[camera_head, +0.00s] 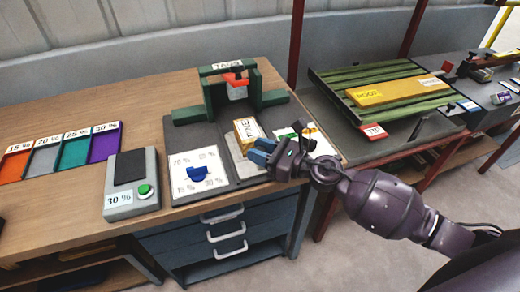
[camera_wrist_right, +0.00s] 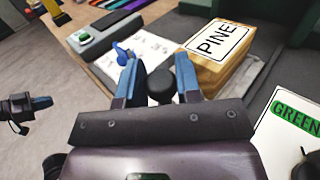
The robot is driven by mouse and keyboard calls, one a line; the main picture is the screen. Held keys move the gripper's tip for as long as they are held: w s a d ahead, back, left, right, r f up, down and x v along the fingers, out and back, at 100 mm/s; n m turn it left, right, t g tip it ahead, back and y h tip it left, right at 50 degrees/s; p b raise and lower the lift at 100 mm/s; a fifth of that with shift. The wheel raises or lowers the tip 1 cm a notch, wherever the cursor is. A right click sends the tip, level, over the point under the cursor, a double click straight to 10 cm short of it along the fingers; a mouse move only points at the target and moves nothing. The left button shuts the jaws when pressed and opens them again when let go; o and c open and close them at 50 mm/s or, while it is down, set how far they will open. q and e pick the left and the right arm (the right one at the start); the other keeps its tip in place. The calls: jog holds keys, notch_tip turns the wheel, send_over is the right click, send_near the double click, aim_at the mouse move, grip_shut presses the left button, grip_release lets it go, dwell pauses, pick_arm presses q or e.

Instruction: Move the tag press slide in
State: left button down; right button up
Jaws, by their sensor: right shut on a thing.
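The tag press is a green frame (camera_head: 212,95) with a red part and a pale head (camera_head: 237,90) at the back of the workbench. Its slide, a pale grey plate (camera_head: 244,170), extends towards the front edge, forward of the frame. A wooden block (camera_head: 248,133) with a PINE label sits on the slide; it also shows in the right wrist view (camera_wrist_right: 215,68). My right gripper (camera_head: 268,150) is at the slide's front, shut on a black round knob (camera_wrist_right: 160,85). My left gripper (camera_wrist_right: 32,103) shows small at the left of the wrist view; its opening is unclear.
A white card (camera_head: 197,172) with a blue piece lies left of the slide. A grey device with a green button (camera_head: 145,190) and coloured trays (camera_head: 75,155) stand further left. A card with a green label (camera_head: 300,135) lies right. Another table holds green slats (camera_head: 385,90).

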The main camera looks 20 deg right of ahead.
aim_at(251, 133)
grip_shut()
jog(key=shift+w, duration=0.15)
jog(key=w+b, duration=0.2)
jog(key=w, duration=0.5)
jog(key=shift+w+a+f, duration=0.1)
jog(key=shift+w, duration=0.3)
pick_arm(q)
jog(key=shift+w+d+f, duration=0.15)
jog(key=shift+w+f, duration=0.15)
jog(key=shift+f, duration=0.1)
pick_arm(e)
jog(key=shift+r, duration=0.25)
jog(key=o, duration=0.5)
grip_release()
jog(key=o, duration=0.4)
jog(key=shift+w+f, duration=0.1)
jog(key=shift+w, duration=0.1)
pick_arm(q)
jog(key=shift+f, duration=0.1)
pick_arm(e)
jog(key=shift+s, duration=0.1)
jog(key=shift+s, duration=0.1)
